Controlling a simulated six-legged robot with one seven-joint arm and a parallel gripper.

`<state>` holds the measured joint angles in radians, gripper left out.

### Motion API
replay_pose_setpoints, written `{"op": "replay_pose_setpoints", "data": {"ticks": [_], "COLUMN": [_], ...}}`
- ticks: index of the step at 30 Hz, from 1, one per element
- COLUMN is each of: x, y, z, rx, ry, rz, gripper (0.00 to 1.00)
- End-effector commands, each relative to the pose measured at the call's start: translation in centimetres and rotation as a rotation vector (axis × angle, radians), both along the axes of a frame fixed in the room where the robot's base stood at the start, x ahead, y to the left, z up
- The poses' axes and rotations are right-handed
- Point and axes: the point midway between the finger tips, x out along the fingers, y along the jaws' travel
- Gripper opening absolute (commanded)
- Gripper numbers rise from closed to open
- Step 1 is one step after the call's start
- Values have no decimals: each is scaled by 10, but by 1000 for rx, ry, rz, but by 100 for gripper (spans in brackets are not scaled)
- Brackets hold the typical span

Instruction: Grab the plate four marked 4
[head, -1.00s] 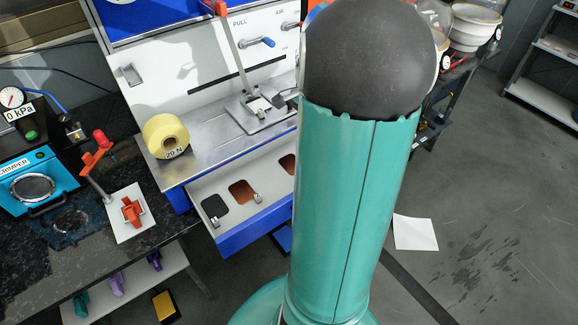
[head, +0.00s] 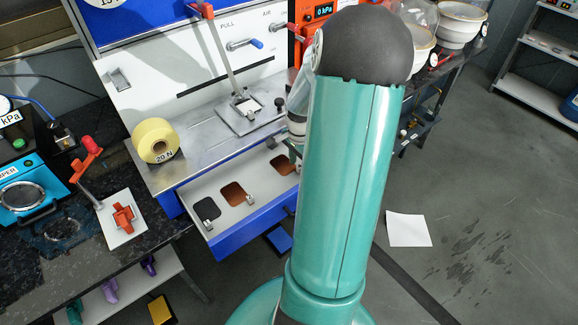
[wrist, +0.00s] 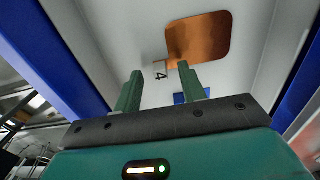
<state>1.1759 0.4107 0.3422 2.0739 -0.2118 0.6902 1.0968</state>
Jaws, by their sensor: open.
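The copper-brown plate (wrist: 200,38) is a rounded rectangle on the pale drawer floor in the wrist view. A black "4" (wrist: 160,76) is printed beside its near left corner, next to a small orange tab. My gripper (wrist: 159,84) is open and empty, its two green fingers apart and pointing towards the plate's near edge. The gap to the plate is hard to judge. In the head view, the open drawer (head: 218,228) shows a black plate (head: 206,208) and two brown plates; my arm hides its right part, and I cannot tell the marked plate there.
Blue drawer walls (wrist: 75,55) rise on both sides of my gripper. A yellow roll (head: 154,138) marked 20 N and a red-handled lever press (head: 240,108) stand on the steel shelf above the drawer. A white sheet (head: 408,230) lies on the open floor to the right.

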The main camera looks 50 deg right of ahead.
Motion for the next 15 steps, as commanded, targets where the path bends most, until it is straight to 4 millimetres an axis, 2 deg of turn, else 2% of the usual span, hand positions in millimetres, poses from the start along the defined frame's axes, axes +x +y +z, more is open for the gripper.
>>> {"op": "replay_pose_setpoints", "data": {"ticks": [3,9,11,15], "x": [0,0,0,0], "y": [0,0,0,0], "z": [-9,-9,-9,-9], "rx": [0,0,-1,-1], "ry": [0,-1,-1,-1], "rz": [0,0,0,0], "gripper": [41,41,31,4]}}
